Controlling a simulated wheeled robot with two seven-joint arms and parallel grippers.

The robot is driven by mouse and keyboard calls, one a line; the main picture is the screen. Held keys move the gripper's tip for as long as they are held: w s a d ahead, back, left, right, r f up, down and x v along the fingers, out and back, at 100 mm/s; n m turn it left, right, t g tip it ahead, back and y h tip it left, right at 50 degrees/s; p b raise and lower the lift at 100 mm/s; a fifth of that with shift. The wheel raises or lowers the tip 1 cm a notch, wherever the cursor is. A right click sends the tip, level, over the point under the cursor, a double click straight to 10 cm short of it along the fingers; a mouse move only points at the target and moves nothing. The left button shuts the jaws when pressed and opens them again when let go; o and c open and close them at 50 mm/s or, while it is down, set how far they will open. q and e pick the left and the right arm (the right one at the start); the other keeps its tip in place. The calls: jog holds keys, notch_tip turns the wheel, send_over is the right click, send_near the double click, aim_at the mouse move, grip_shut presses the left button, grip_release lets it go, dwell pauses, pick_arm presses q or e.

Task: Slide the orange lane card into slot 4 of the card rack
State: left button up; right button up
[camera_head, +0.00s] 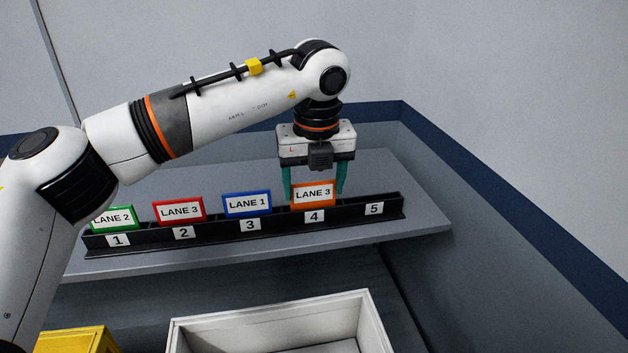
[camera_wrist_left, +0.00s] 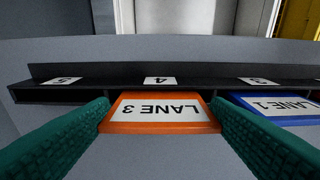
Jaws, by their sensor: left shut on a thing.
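The orange lane card (camera_head: 313,194) reads "LANE 3" and stands upright at slot 4 of the black card rack (camera_head: 346,212). Its lower edge is hidden behind the rack's front wall. My left gripper (camera_head: 314,190) points down from above with its green fingers at the card's two side edges, shut on it. In the left wrist view the orange card (camera_wrist_left: 160,126) sits between the green fingers (camera_wrist_left: 162,120), right behind the label 4 on the rack (camera_wrist_left: 110,79). I cannot tell whether the card touches the slot's bottom. My right gripper is not in view.
Green (camera_head: 116,216), red (camera_head: 179,208) and blue (camera_head: 247,203) cards stand in slots 1, 2 and 3. Slot 5 (camera_head: 375,208) looks empty. The rack stands on a grey shelf (camera_head: 425,215). Below are a white open bin (camera_head: 270,308) and a yellow box (camera_head: 75,341).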

pick_arm(q)
jog(key=shift+f, duration=0.15)
jog(key=o, duration=1.7)
jog(key=shift+c, duration=0.2)
jog(key=shift+o, duration=0.3)
notch_tip(320, 180, up, 8)
jog(key=p, duration=0.4)
